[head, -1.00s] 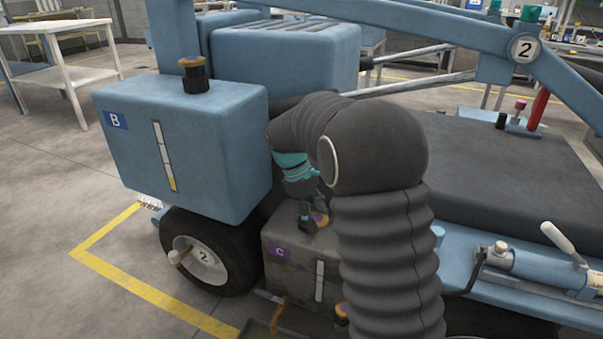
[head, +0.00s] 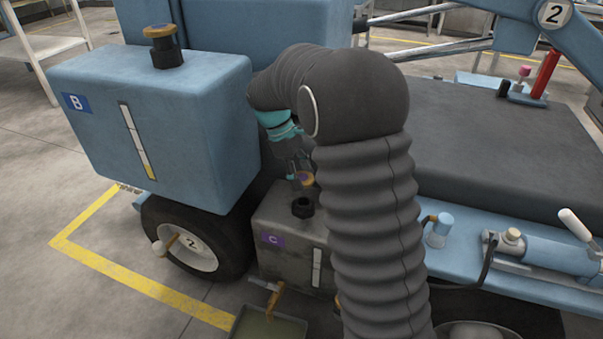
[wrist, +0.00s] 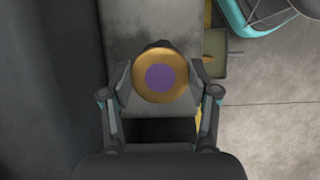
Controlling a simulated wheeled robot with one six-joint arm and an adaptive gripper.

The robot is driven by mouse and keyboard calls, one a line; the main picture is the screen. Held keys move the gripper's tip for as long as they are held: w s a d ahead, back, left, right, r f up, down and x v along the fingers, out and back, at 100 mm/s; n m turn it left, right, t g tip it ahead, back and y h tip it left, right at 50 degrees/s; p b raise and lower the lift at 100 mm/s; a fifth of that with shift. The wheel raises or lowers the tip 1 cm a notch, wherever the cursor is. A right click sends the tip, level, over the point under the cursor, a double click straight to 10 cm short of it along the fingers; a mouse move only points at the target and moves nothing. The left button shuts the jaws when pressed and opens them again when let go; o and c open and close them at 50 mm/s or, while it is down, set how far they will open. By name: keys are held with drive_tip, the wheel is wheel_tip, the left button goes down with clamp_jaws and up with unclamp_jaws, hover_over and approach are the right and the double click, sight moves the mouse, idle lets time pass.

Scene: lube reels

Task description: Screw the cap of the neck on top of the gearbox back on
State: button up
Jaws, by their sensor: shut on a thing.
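The grey gearbox (head: 280,241) with a purple C label sits low in the middle of the head view. A dark neck (head: 303,207) stands on its top. My gripper (head: 303,176) is shut on the cap (head: 306,179), a gold disc with a purple centre, and holds it just above the neck in the head view. In the wrist view the cap (wrist: 160,77) sits between the fingertips, and it hides most of the neck beneath. Whether the cap touches the neck I cannot tell.
The blue tank B (head: 160,130), with its own capped neck (head: 164,46), stands left of my arm. A tray (head: 268,326) lies below the gearbox, under a gold-handled tap (head: 275,300). A wheel (head: 190,245) is at left. A dark flat deck (head: 490,150) lies right.

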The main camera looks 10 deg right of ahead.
drive_tip(key=shift+d, duration=0.15)
drive_tip(key=shift+f+b, duration=0.8)
drive_tip(key=shift+f, duration=2.1)
drive_tip(key=shift+p, duration=0.55)
drive_tip(key=shift+f, duration=0.55)
drive_tip(key=shift+r, duration=0.1)
idle(0.5)
drive_tip(key=shift+r+m+g+p, duration=0.1)
drive_tip(key=shift+m+g+p, duration=0.2)
drive_tip(key=shift+m+p, duration=0.5)
drive_tip(key=shift+m+g+y+p, duration=0.35)
drive_tip(key=shift+m+y, duration=0.15)
drive_tip(key=shift+m, duration=0.7)
drive_tip(key=shift+f+m+y, duration=0.2)
drive_tip(key=shift+m+y, duration=0.1)
drive_tip(key=shift+m, duration=0.3)
